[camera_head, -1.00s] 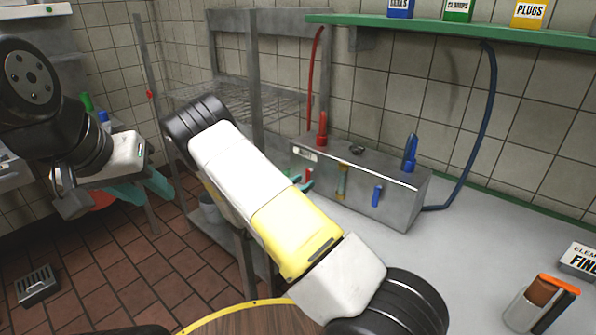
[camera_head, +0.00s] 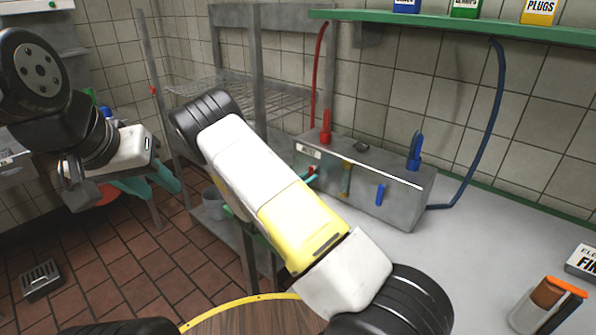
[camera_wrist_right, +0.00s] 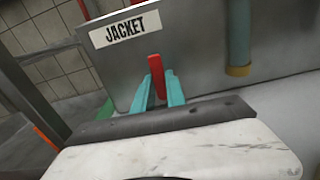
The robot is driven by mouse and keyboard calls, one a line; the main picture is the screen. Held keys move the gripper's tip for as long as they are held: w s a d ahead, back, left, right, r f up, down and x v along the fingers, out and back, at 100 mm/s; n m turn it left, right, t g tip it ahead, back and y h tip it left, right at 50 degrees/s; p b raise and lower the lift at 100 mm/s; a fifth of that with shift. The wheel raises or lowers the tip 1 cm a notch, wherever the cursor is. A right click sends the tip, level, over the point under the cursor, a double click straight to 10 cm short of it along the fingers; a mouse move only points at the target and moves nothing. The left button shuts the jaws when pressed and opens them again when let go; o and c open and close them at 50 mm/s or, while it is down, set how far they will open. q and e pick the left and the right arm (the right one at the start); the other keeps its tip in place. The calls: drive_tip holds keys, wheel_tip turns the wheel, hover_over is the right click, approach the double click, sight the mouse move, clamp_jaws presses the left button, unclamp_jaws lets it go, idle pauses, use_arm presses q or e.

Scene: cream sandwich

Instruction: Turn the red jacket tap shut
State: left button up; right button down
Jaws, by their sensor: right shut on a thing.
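The red jacket tap (camera_wrist_right: 155,68) is a short red lever on the front of a steel box (camera_head: 400,205), beneath a "JACKET" label (camera_wrist_right: 125,29). In the right wrist view the lever stands near upright in the picture, its top leaning slightly left. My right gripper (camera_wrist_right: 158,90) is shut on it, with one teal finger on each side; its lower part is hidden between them. In the head view the tap (camera_head: 311,171) is small and partly covered by my right arm. My left gripper (camera_head: 150,186) is at the left, its teal fingers apart and empty, far from the box.
A blue tap (camera_head: 380,194) is on the same box front, with a brass-ended pipe (camera_wrist_right: 238,70) between the taps. An orange-topped container (camera_head: 548,305) stands on the counter (camera_head: 460,260). A green shelf (camera_head: 450,29) runs overhead.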

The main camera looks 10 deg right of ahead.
sight(308, 164)
drive_tip(key=m, duration=0.4)
drive_tip(key=shift+w+a+r, duration=0.1)
drive_tip(key=shift+w+a, duration=0.25)
drive_tip(key=shift+w, duration=0.05)
drive_tip(key=m, duration=0.4)
drive_tip(key=shift+w+a+r+m, duration=0.25)
drive_tip(key=shift+w+r+m, duration=0.05)
drive_tip(key=shift+w+m, duration=0.1)
drive_tip(key=m, duration=0.2)
drive_tip(key=r+m, duration=0.1)
drive_tip(key=m, duration=0.1)
drive_tip(key=shift+w+a, duration=0.2)
drive_tip(key=shift+a+r+m, duration=0.1)
drive_tip(key=shift+r+m, duration=0.15)
drive_tip(key=shift+m, duration=0.95)
drive_tip(key=shift+r+m, duration=0.2)
drive_tip(key=shift+m, duration=1)
drive_tip(key=c, duration=1.4)
unclamp_jaws()
drive_tip(key=shift+o, duration=0.2)
